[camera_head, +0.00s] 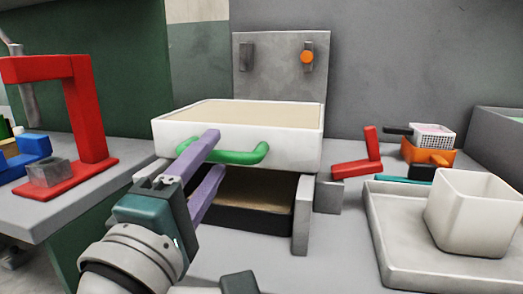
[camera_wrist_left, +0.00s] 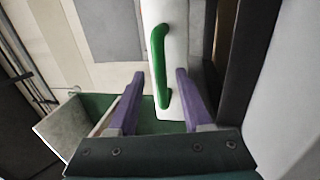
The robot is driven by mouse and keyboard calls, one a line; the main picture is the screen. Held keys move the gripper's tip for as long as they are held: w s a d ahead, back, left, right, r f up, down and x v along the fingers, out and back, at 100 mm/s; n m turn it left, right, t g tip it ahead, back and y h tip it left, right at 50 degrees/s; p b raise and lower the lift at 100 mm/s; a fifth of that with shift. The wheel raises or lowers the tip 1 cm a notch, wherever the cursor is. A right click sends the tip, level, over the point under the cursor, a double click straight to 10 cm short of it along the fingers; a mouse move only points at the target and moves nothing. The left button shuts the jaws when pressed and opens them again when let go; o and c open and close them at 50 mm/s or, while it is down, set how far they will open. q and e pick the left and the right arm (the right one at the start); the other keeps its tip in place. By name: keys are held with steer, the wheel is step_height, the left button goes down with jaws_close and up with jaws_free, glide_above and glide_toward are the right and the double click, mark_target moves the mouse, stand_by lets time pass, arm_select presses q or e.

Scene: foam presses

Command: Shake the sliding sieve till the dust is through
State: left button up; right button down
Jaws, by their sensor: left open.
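The sliding sieve (camera_head: 240,138) is a white box filled to near its rim with tan material (camera_head: 250,112). A green bar handle (camera_head: 240,157) is on its front. It sits on a grey frame (camera_head: 301,215) over a dark-fronted tray (camera_head: 250,219) with a brown inside. My left gripper (camera_head: 214,155) is open at the handle's left part. In the left wrist view the handle (camera_wrist_left: 158,60) runs between the purple fingers (camera_wrist_left: 160,73), with gaps beside it. I cannot tell how deep it lies between them.
A grey plate with an orange knob (camera_head: 306,57) stands behind the sieve. A white cup (camera_head: 474,212) stands on a pale tray (camera_head: 385,235) at right. Red and orange tools (camera_head: 357,168) lie behind it. A red press frame (camera_head: 88,110) stands at left.

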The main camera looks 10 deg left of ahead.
arm_select(q)
steer(key=shift+w+r, duration=0.15)
steer(key=shift+w, duration=0.8)
steer(key=shift+c, duration=0.2)
jaws_close()
stand_by(0.5)
